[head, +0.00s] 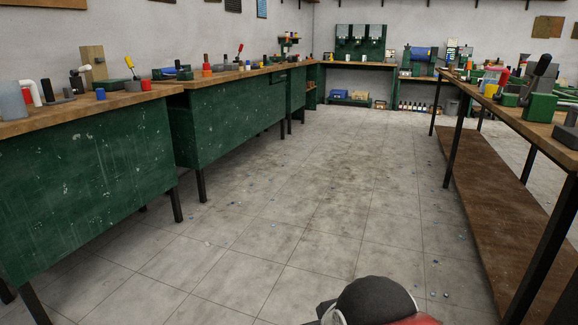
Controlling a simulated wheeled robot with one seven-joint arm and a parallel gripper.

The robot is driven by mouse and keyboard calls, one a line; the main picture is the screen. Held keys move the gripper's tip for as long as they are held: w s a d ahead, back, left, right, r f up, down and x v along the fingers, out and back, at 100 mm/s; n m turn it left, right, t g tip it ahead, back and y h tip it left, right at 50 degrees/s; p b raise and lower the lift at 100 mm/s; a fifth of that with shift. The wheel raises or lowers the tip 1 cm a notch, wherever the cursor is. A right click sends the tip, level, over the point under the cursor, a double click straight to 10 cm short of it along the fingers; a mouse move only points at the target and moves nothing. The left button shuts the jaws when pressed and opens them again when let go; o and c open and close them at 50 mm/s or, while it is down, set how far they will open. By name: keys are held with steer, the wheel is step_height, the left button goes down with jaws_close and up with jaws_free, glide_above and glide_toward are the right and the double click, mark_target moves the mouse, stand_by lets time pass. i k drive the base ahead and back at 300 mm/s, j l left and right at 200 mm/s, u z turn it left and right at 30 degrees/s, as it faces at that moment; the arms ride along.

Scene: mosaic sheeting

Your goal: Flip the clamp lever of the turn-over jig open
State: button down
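I cannot tell for sure which item is the turn-over jig. On the right bench a green block (540,107) stands near the edge, with a dark lever-like handle (538,72) slanting up beside it. On the left bench an upright wooden board (93,63) stands near a small black-handled device (80,76). No clamp lever can be clearly made out. My gripper is not in view; only a dark rounded part with red, likely my own arm, shows at the bottom.
Green-fronted benches (80,190) with wooden tops run along the left. A bench on black legs (455,135) with a low brown shelf (500,230) is on the right. The tiled floor (290,190) between them is open, with small scattered bits. A back bench (358,65) holds equipment.

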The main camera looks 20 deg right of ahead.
mark_target(505, 75)
steer(key=i+l+z, duration=0.15)
steer(key=i+z, duration=0.15)
steer(key=z, duration=0.2)
steer(key=i+z, duration=0.35)
steer(key=z, duration=0.15)
steer(key=i+j+z, duration=0.1)
steer(key=i+z, duration=0.35)
steer(key=i+j+z, duration=0.15)
steer(key=z, duration=0.35)
steer(key=i+j+z, duration=0.3)
steer(key=z, duration=0.2)
steer(key=i+j+z, duration=0.35)
steer(key=j, duration=0.25)
steer(key=i+j+z, duration=0.15)
steer(key=j, duration=0.2)
